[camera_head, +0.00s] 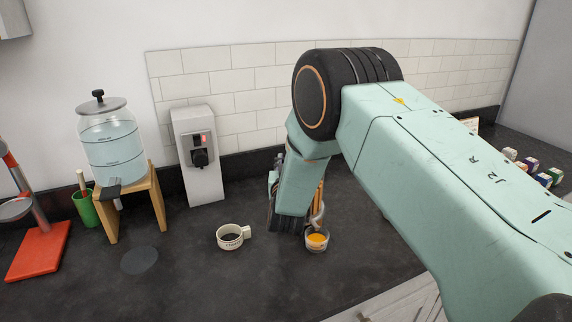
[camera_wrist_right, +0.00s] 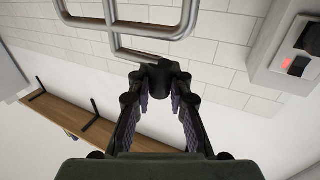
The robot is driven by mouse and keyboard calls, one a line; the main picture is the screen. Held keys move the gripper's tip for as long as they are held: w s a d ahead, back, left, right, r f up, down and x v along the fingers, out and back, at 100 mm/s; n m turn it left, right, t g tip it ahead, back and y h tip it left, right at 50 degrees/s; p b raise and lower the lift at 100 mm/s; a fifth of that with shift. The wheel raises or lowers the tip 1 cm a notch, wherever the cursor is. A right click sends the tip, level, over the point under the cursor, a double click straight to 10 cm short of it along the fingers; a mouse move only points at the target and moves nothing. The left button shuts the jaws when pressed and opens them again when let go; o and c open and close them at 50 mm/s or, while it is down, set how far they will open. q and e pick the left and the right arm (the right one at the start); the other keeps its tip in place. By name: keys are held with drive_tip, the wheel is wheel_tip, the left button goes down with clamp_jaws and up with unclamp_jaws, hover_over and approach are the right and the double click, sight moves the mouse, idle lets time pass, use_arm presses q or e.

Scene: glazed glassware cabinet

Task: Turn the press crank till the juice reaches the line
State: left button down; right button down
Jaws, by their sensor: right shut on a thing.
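The glass (camera_head: 317,241) with orange juice stands on the dark worktop under the metal spout (camera_head: 318,218) of the press. The juice's level against any line is too small to read. My right arm covers most of the press; only bits of metal and orange show around it. In the right wrist view my right gripper (camera_wrist_right: 160,72) is shut at the end of a bent grey metal rod (camera_wrist_right: 150,30), which looks like the press crank. The exact contact is hidden by the black fingertips. My left gripper is not in view.
A white lettered cup (camera_head: 231,237) stands left of the press. A grey dispenser (camera_head: 200,165), a glass drink tank (camera_head: 112,145) on a wooden stand, a green pot (camera_head: 85,208) and a red-based stand (camera_head: 38,250) are further left. Small boxes (camera_head: 530,163) sit at the right.

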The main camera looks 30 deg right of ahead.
drive_tip(key=w+m+g+h+b, duration=0.1)
drive_tip(key=m+h+b, duration=0.1)
drive_tip(key=w+m+g+h+b, duration=0.1)
drive_tip(key=m+g+h+b, duration=0.1)
drive_tip(key=shift+d+h, duration=0.1)
drive_tip(key=shift+h, duration=0.3)
drive_tip(key=m+g+h+b, duration=0.1)
drive_tip(key=g+b, duration=0.1)
drive_tip(key=w+m+g+h+b, duration=0.1)
drive_tip(key=shift+d+m+g+h+b, duration=0.3)
drive_tip(key=g+b, duration=0.1)
drive_tip(key=m+g+h+b, duration=0.1)
drive_tip(key=shift+w+d+r+b, duration=0.1)
drive_tip(key=shift+w+d+b, duration=0.05)
drive_tip(key=shift+w+b, duration=0.15)
drive_tip(key=m+g+b, duration=0.1)
drive_tip(key=b, duration=0.3)
drive_tip(key=shift+w+d+m+g+h, duration=0.2)
drive_tip(key=shift+w+m+g+h, duration=0.05)
drive_tip(key=shift+m+g+h, duration=0.15)
drive_tip(key=shift+s+d+r+m+g+b, duration=0.1)
drive_tip(key=shift+m+g+b, duration=0.2)
drive_tip(key=shift+g+b, duration=0.6)
drive_tip(key=shift+t, duration=0.3)
drive_tip(key=c, duration=1.3)
unclamp_jaws()
drive_tip(key=shift+s, duration=0.1)
drive_tip(key=shift+c, duration=0.2)
drive_tip(key=shift+o, duration=0.6)
